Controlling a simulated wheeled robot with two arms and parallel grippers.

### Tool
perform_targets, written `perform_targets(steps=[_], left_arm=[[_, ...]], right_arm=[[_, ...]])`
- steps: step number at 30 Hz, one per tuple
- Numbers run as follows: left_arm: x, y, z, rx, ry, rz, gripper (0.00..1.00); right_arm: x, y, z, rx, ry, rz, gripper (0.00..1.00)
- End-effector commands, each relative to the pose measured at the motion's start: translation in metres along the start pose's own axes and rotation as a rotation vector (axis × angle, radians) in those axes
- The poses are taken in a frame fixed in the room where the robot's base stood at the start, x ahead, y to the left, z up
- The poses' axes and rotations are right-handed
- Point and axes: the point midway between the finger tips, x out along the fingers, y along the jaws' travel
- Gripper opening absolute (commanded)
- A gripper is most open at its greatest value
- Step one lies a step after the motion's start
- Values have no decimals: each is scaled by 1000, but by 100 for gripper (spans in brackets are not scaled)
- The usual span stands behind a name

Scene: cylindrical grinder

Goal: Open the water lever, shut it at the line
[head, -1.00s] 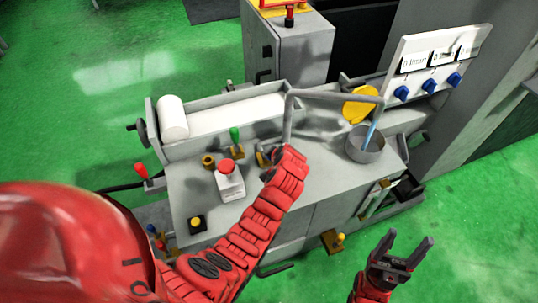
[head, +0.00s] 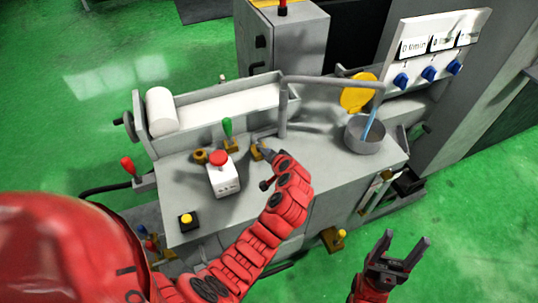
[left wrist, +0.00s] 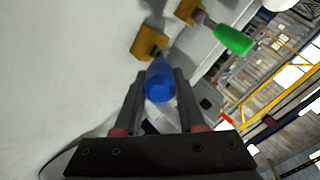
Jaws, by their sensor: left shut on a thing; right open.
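The blue lever handle (left wrist: 160,84) rises from a brass base (left wrist: 149,43) in the left wrist view. My left gripper (left wrist: 160,76) has a finger on each side of it and is shut on it. In the head view the left gripper (head: 266,151) is at the brass fitting (head: 257,152) on the machine top; the handle is mostly hidden there. A bent grey pipe (head: 325,81) pours a blue stream of water (head: 370,122) into a round grey pot (head: 365,146). I cannot make out a line inside. My right gripper (head: 407,245) is open and empty, right of the machine.
A green lever (head: 227,127) stands beside the gripped one. A white box with a red button (head: 222,174) is to its left, and a yellow button (head: 187,221) nearer me. Blue knobs (head: 428,73) sit on the back panel. Green floor is free at right.

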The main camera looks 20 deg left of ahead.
Motion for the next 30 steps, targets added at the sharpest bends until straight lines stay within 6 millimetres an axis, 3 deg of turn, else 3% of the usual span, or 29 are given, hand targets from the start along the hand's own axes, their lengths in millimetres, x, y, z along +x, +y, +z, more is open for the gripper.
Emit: perform_targets(steps=[1, 5, 17, 23, 30], left_arm=[[0, -1, 0, 0, 0, -1, 45], [0, 0, 0, 0, 0, -1, 68], [-4, 0, -1, 1, 2, -1, 69], [-32, 2, -1, -2, 7, 1, 69], [-90, 3, 0, 1, 9, 3, 69]], right_arm=[[0, 0, 0, 0, 0, 0, 64], [0, 0, 0, 0, 0, 0, 64], [-2, 0, 0, 0, 0, 0, 64], [-9, 0, 2, 0, 0, 0, 64], [-22, -1, 4, 0, 0, 0, 64]])
